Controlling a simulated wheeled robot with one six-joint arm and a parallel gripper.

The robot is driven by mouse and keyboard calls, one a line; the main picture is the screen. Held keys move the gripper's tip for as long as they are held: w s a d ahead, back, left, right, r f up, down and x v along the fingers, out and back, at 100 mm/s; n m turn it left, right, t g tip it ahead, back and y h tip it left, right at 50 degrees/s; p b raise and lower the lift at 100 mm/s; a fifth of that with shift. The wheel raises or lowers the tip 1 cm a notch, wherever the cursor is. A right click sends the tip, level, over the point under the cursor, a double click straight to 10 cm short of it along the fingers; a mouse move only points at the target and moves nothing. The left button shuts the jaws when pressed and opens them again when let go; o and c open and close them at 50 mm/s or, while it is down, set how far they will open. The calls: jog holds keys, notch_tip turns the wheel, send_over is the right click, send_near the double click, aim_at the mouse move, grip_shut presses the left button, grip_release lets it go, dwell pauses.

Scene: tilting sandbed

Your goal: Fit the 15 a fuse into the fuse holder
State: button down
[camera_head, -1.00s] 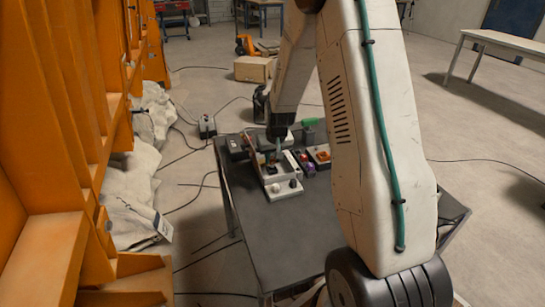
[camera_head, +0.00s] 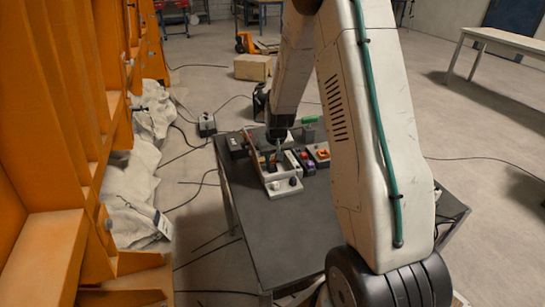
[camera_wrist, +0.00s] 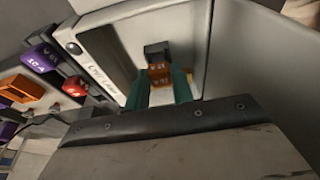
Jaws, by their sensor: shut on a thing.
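An orange fuse (camera_wrist: 160,74) with small dark lettering sits between the green fingertips of my gripper (camera_wrist: 160,88) in the wrist view. My gripper is shut on it. A dark block, which looks like the fuse holder (camera_wrist: 156,50), stands just beyond the fuse inside a pale grey open housing (camera_wrist: 112,64). The fuse meets or overlaps the block in the picture; I cannot tell how far it is inside. In the head view my gripper (camera_head: 273,160) reaches down into the housing (camera_head: 284,188) on the dark table, and the fuse is too small to make out.
A purple fuse (camera_wrist: 40,60) and a red one (camera_wrist: 74,87) sit in a rack left of the housing in the wrist view. An orange part (camera_wrist: 20,90) lies beyond them. The near part of the dark table (camera_head: 290,235) is clear. Orange framework (camera_head: 60,130) stands at left.

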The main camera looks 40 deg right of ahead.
jog(key=shift+f, duration=0.6)
dwell(0.3)
jog(key=c, duration=0.6)
grip_release()
jog(key=shift+c, duration=0.2)
jog(key=shift+r, duration=4)
